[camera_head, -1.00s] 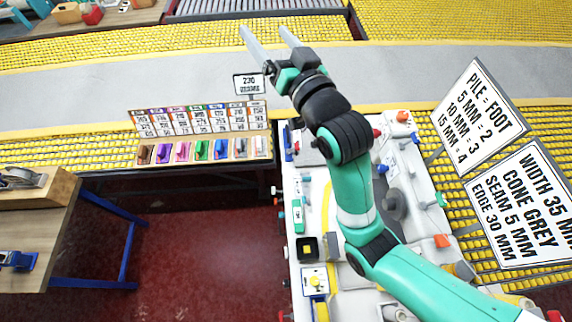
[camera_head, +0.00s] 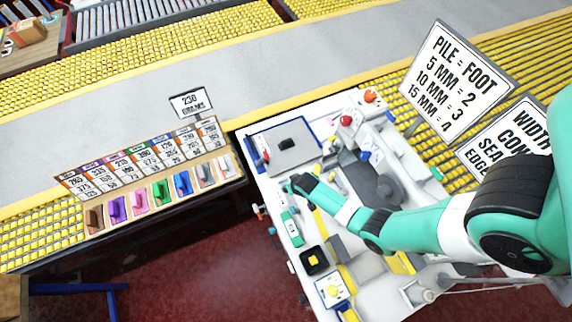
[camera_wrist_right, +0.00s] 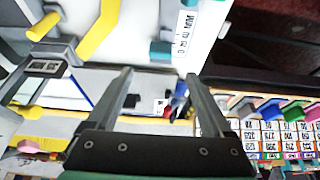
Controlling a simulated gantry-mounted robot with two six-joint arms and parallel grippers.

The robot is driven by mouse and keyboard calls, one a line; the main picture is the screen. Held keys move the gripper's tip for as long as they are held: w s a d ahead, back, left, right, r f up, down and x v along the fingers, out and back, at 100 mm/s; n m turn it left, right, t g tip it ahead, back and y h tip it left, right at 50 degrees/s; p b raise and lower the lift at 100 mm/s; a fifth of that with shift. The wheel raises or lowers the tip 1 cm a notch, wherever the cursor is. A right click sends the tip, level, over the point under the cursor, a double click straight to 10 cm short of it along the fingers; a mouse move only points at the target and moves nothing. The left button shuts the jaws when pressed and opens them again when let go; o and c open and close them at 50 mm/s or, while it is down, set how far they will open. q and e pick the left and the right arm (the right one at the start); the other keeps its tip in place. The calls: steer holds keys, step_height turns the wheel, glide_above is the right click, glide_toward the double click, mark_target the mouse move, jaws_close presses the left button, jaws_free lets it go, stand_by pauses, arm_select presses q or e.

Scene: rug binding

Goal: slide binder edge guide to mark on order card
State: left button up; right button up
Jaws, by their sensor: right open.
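The order card (camera_head: 505,140) stands at the right, partly hidden by my right arm; in the earlier head frame it reads width 35 mm, cone grey, seam 5 mm, edge 30 mm. The binder machine (camera_head: 375,292) stands in the middle. I cannot tell for sure which part is the edge guide. A teal-green block (camera_head: 290,228) sits on its left side. In the right wrist view a scale marked in MM (camera_wrist_right: 184,40) lies beside a teal piece (camera_wrist_right: 160,50). My left gripper is out of view.
A rack of coloured cones (camera_head: 161,190) with number cards stands left of the machine. A pile-and-foot sign (camera_head: 458,80) stands behind it at the right. Yellow roller conveyors (camera_head: 150,60) run behind. Red floor lies open in front.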

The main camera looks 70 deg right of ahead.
steer(key=b+x, duration=0.7)
steer(key=x, duration=0.4)
steer(key=shift+r, duration=0.1)
jaws_close()
